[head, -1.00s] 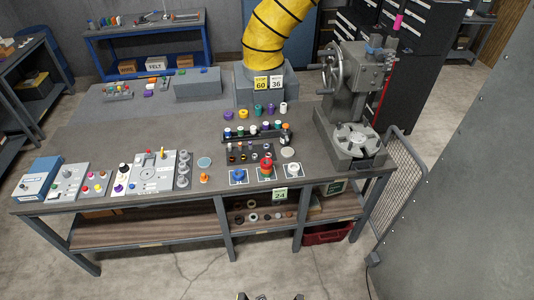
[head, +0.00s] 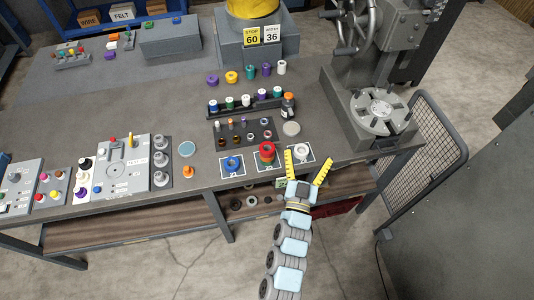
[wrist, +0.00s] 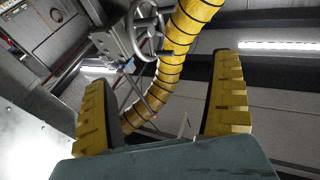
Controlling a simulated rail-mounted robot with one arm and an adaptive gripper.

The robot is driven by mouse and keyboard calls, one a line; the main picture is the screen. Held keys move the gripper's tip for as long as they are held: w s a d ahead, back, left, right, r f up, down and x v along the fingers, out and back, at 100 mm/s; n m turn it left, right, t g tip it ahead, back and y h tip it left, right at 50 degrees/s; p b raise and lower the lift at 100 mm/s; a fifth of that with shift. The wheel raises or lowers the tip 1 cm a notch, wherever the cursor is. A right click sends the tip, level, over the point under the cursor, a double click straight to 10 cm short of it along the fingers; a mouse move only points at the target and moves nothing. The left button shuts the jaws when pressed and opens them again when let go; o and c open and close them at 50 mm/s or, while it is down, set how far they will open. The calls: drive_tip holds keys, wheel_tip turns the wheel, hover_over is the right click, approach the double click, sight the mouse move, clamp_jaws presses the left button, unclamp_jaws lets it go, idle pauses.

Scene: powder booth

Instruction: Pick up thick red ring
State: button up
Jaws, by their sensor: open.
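The thick red ring (head: 267,148) is on a white-bordered card at the front edge of the bench in the head view. A blue ring (head: 232,163) is on the card to its left, and a white ring (head: 301,152) is on the card to its right. My gripper (head: 308,163) is open and empty, with its yellow fingers spread, to the right of the red ring and by the bench's front edge. The wrist view shows both yellow fingers (wrist: 165,100) wide apart with nothing between them. No ring shows in that view.
A rack (head: 246,104) of coloured-topped pieces and a dark tray (head: 245,133) stand behind the rings. A grey drill-press-like machine (head: 375,110) stands to the right. A mesh guard (head: 435,145) is beside the bench. An orange piece (head: 188,171) stands left of the blue ring.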

wheel_tip(320, 180, down, 8)
drive_tip(key=w+a+n+g+y+b, duration=0.2)
drive_tip(key=n+g+y+b, duration=0.1)
drive_tip(key=y+b, duration=0.1)
drive_tip(key=n+g+y+b, duration=0.3)
drive_tip(key=g+y+b, duration=0.1)
drive_tip(key=y, duration=0.1)
approach(266, 145)
drive_tip(key=shift+w+a+f+n+p, duration=0.15)
drive_tip(key=shift+w+a+f+p, duration=0.35)
drive_tip(key=shift+w, duration=0.1)
drive_tip(key=shift+w+a+f+n+p, duration=0.15)
drive_tip(key=shift+w+a+f+p, duration=0.2)
drive_tip(key=shift+w+f+p, duration=0.3)
drive_tip(key=shift+w+p, duration=0.3)
drive_tip(key=shift+w, duration=1.15)
drive_tip(key=shift+x, duration=1.15)
drive_tip(key=shift+s+f, duration=0.1)
drive_tip(key=shift+c, duration=0.2)
drive_tip(key=c, duration=1.3)
